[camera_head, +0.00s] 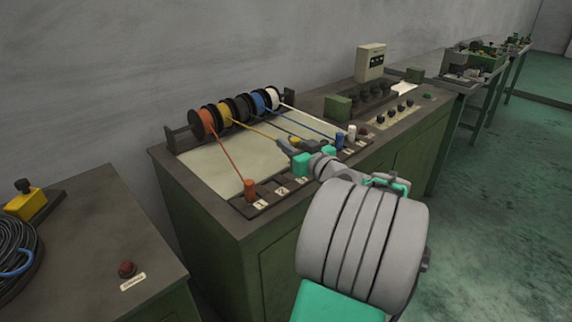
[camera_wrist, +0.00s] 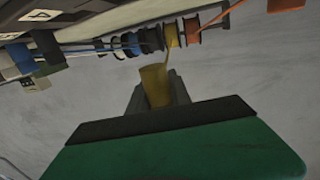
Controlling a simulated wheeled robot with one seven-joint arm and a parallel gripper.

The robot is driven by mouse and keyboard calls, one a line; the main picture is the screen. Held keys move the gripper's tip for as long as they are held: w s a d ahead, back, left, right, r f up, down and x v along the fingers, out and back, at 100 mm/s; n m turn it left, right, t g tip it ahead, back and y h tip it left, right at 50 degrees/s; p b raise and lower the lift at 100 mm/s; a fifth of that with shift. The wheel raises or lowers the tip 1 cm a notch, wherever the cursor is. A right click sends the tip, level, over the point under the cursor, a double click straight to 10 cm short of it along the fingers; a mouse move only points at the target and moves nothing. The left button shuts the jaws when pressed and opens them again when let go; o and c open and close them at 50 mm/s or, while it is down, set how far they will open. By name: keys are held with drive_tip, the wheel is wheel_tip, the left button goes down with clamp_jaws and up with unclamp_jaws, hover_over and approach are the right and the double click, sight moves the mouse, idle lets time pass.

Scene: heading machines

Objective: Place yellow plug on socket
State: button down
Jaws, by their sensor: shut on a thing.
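My gripper (camera_head: 289,147) is above the middle of the socket strip (camera_head: 240,207) in the head view. It is shut on the yellow plug (camera_wrist: 154,86), which shows between the fingers in the wrist view. In the head view the plug is mostly hidden by the gripper. A yellow cable (camera_head: 256,130) runs from the yellow spool (camera_head: 224,114) to my gripper. The strip has numbered labels along its front edge. The sockets under and behind my gripper are partly hidden, so I cannot tell which one is below the plug.
An orange plug (camera_head: 249,189) stands at the strip's near left end. A blue plug (camera_head: 340,141) and a white plug (camera_head: 351,132) stand farther right. Several spools sit on a rack behind, with cables stretched over the pale panel (camera_head: 215,168). A green block (camera_head: 338,106) stands beyond.

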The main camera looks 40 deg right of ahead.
hover_over(286, 168)
wheel_tip(286, 168, down, 5)
drive_tip(key=shift+a+f, duration=0.15)
drive_tip(key=shift+f+b, duration=0.4)
drive_tip(key=shift+f, duration=1.05)
drive_tip(key=shift+f+b, duration=0.3)
drive_tip(key=c, duration=1.2)
unclamp_jaws()
drive_tip(key=shift+r, duration=0.1)
drive_tip(key=shift+r+p, duration=0.3)
drive_tip(key=shift+p, duration=0.1)
drive_tip(key=s, duration=0.4)
drive_tip(key=s+a, duration=0.1)
drive_tip(key=s, duration=0.3)
drive_tip(key=s+a, duration=0.1)
drive_tip(key=s, duration=0.3)
drive_tip(key=shift+r+b, duration=0.15)
drive_tip(key=shift+b, duration=0.15)
